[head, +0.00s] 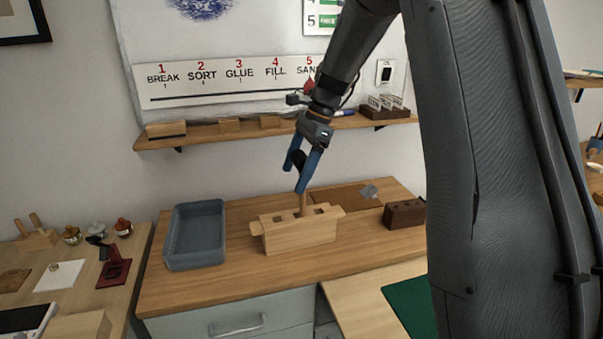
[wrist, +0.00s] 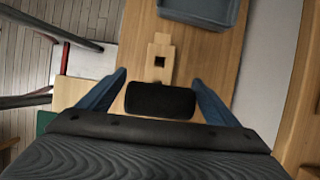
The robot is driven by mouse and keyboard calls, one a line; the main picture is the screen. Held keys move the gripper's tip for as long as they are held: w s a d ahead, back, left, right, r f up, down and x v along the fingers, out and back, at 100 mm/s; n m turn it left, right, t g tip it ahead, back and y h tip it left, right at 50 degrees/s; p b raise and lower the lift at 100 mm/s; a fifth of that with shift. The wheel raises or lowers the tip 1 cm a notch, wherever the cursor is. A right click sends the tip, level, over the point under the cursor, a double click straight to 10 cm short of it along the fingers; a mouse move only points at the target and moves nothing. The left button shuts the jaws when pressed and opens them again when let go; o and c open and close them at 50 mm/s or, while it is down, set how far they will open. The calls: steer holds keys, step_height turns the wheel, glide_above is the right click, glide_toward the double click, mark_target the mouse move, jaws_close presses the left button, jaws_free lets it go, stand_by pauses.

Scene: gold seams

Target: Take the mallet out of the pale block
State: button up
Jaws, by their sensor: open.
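The pale block (head: 298,232) stands on the wooden bench top, with square holes in its top. It also shows in the wrist view (wrist: 160,48), with one open hole visible. The mallet has a dark head (wrist: 160,100) and a wooden handle (head: 303,203) that goes down into the block's top. My gripper (head: 294,179) is above the block, pointing down, with its blue fingers open. In the wrist view the fingers (wrist: 158,78) lie on either side of the mallet head. I cannot tell whether they touch it. The handle is hidden below the head there.
A grey-blue tray (head: 195,262) stands left of the block. A dark brown block (head: 404,214) stands to the right, near a brown board (head: 340,198). A wall shelf (head: 220,134) with small blocks runs behind my arm. Bench in front of the pale block is clear.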

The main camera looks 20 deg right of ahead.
steer(key=c, duration=1.2)
steer(key=shift+c, duration=0.4)
steer(key=shift+r, duration=0.15)
